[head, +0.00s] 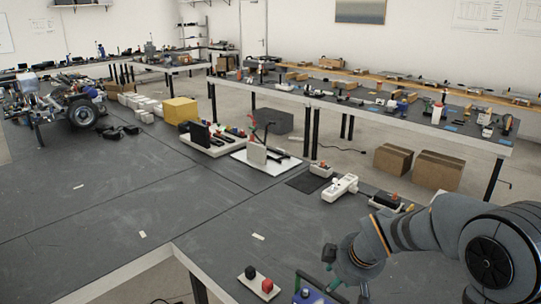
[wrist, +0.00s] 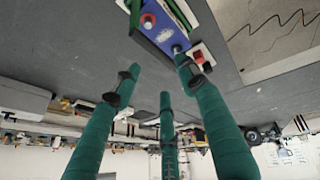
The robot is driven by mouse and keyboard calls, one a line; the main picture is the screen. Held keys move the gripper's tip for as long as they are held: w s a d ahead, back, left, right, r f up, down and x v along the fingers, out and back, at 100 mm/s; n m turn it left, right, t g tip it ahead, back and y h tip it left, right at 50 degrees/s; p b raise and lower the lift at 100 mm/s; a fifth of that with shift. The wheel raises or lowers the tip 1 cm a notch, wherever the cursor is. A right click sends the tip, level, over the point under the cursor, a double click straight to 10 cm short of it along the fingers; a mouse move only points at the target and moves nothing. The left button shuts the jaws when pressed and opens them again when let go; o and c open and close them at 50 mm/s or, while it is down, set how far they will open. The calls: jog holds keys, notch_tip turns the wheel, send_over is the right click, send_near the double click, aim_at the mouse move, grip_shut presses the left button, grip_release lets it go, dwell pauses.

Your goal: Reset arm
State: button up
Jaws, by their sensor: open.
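My arm comes in from the right in the head view, and my gripper (head: 334,282) is low at the bottom edge, partly cut off. In the wrist view its long green fingers (wrist: 158,80) are spread apart with nothing between them. A blue box (wrist: 160,22) with green edges and a red button lies just beyond the fingertips. The blue box also shows at the bottom edge of the head view (head: 312,294), beside the gripper. I cannot tell whether a finger touches it.
A white plate with a black and a red button (head: 258,282) is left of the gripper. A white power strip (head: 340,187), a white panel stand (head: 262,160) and a yellow box (head: 180,110) are farther back. The dark tabletop (head: 120,200) at left is mostly clear.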

jog(key=x, duration=0.9)
jog(key=shift+d, duration=0.1)
jog(key=shift+w+f, duration=0.2)
jog(key=shift+f, duration=0.45)
jog(key=shift+r, duration=0.25)
